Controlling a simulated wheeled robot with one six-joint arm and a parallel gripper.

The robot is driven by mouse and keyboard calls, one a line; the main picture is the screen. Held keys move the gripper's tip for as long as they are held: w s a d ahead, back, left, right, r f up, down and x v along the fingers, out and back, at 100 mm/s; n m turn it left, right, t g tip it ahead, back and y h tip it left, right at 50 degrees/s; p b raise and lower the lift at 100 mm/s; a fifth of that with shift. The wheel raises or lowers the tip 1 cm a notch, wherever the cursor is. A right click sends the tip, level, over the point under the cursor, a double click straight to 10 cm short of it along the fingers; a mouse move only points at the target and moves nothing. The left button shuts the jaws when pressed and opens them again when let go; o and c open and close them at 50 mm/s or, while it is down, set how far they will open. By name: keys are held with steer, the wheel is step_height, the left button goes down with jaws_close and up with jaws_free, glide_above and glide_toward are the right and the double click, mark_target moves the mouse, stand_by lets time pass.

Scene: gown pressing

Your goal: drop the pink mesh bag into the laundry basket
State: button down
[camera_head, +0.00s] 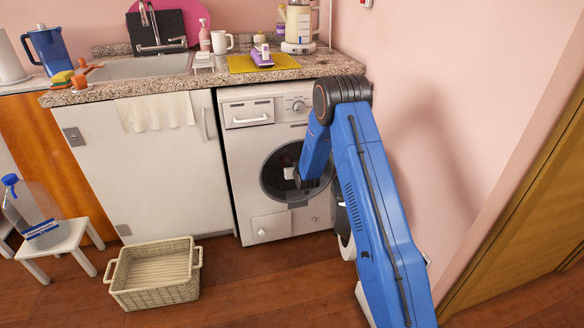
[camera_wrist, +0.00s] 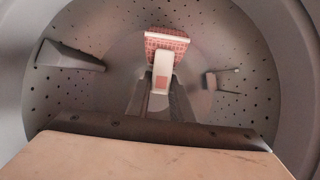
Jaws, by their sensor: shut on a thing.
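The pink mesh bag (camera_wrist: 167,42) shows in the wrist view as a red-pink grid with a pale border. A white tab with a pinkish square hangs from it towards me. My gripper (camera_wrist: 161,92) is shut on this tab, inside the perforated metal drum. In the head view my blue arm reaches to the round opening of the washing machine (camera_head: 262,110). A small white patch shows in the dark opening, too small to tell what it is. The laundry basket (camera_head: 160,298), cream and woven, stands on the floor left of the machine and looks empty.
Drum paddles (camera_wrist: 70,56) stick out left and right of the bag. A white stool (camera_head: 62,243) with a water bottle (camera_head: 32,212) stands left of the basket. The counter (camera_head: 200,80) overhangs the machine. The wooden floor in front of the machine is clear.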

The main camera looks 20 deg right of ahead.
steer(key=shift+r, duration=0.1)
steer(key=shift+r, duration=1.2)
